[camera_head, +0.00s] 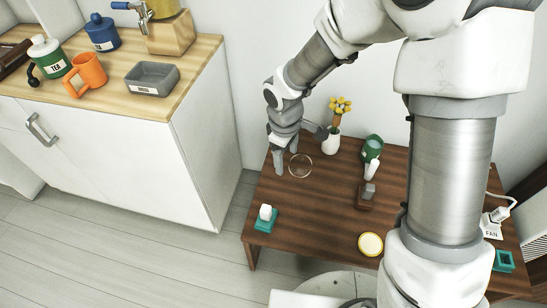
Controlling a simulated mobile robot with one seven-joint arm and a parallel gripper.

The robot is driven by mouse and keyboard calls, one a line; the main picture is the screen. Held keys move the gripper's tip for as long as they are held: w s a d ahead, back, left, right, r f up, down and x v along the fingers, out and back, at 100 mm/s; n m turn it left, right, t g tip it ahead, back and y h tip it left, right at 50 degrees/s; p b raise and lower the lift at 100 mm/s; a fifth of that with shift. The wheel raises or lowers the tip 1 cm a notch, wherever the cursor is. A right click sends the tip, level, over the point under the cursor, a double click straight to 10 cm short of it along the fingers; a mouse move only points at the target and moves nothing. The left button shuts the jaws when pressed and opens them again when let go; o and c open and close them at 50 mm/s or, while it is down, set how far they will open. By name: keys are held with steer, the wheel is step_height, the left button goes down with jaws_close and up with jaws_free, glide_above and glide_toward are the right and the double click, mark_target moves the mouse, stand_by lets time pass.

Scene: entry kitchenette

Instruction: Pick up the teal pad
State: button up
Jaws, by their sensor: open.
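My gripper (286,160) is open and points down over the table's back left part. It is behind the teal pad and apart from it, with nothing seen between its fingers.
A white cabinet (200,150) stands to the left.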

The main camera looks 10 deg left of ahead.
mark_target(266, 208)
steer(key=a+f+b, duration=0.1)
steer(key=f+b, duration=0.1)
steer(key=f, duration=0.5)
steer(key=s+a+f+n+b, duration=0.1)
steer(key=a+f, duration=0.1)
steer(key=f, duration=0.6)
steer(key=s+a+f+n+g+b, duration=0.1)
steer(key=a+f+b, duration=0.1)
steer(key=f, duration=0.5)
steer(key=shift+a+f+b, duration=0.1)
steer(key=shift+f+b, duration=0.05)
steer(key=shift+b, duration=0.2)
steer(key=shift+s+a+f+b, duration=0.1)
steer(key=shift+f+b, duration=0.5)
steer(key=shift+f, duration=0.85)
steer(key=shift+s+a+f+b, duration=0.1)
steer(key=shift+f+b, duration=0.5)
steer(key=shift+f, duration=0.85)
jaws_close()
